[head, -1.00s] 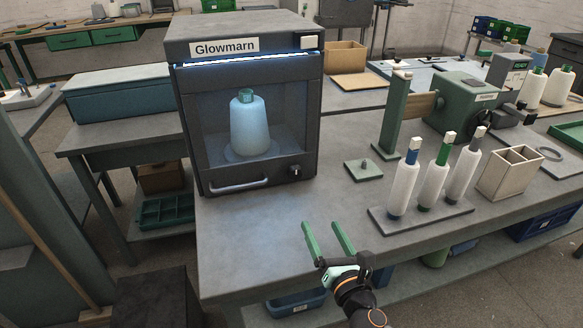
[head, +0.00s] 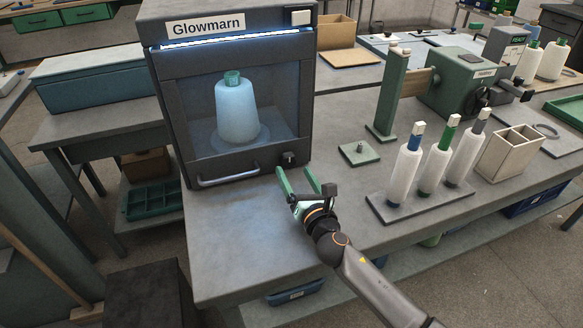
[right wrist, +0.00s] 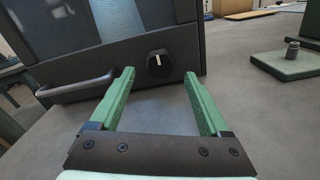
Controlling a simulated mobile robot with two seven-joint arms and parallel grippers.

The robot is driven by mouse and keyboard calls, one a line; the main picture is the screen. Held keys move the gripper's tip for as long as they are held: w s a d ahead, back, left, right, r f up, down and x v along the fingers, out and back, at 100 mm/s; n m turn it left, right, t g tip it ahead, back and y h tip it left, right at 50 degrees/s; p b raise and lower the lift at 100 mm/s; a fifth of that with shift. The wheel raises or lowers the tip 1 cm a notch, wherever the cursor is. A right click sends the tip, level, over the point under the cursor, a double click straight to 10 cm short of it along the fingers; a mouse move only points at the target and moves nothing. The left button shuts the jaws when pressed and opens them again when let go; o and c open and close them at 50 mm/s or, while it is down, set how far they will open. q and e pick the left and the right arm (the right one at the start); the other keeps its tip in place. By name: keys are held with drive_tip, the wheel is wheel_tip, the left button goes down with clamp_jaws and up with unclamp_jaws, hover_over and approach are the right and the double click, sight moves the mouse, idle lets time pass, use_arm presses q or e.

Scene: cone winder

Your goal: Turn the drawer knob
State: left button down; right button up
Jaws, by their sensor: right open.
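The drawer knob (head: 289,159) is a small dark dial on the lower right front of the dark grey Glowmarn cabinet (head: 165,120). In the right wrist view the knob (right wrist: 159,63) has a white mark and lies beyond and between my fingertips. A bar handle (head: 228,178) is to the knob's left; it also shows in the right wrist view (right wrist: 75,86). My right gripper (head: 295,182) has green fingers, is open and empty, and is just in front of the knob, apart from it. My left gripper is in neither view.
A blue cone (head: 237,110) stands inside the lit cabinet. To the right are a green square base with a peg (head: 359,152), a rack (head: 420,204) with white spools and a winder (head: 460,85). The bench front left (head: 225,245) is clear.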

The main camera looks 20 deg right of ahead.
sight(289, 164)
drive_tip(key=shift+w, duration=1.65)
clamp_jaws()
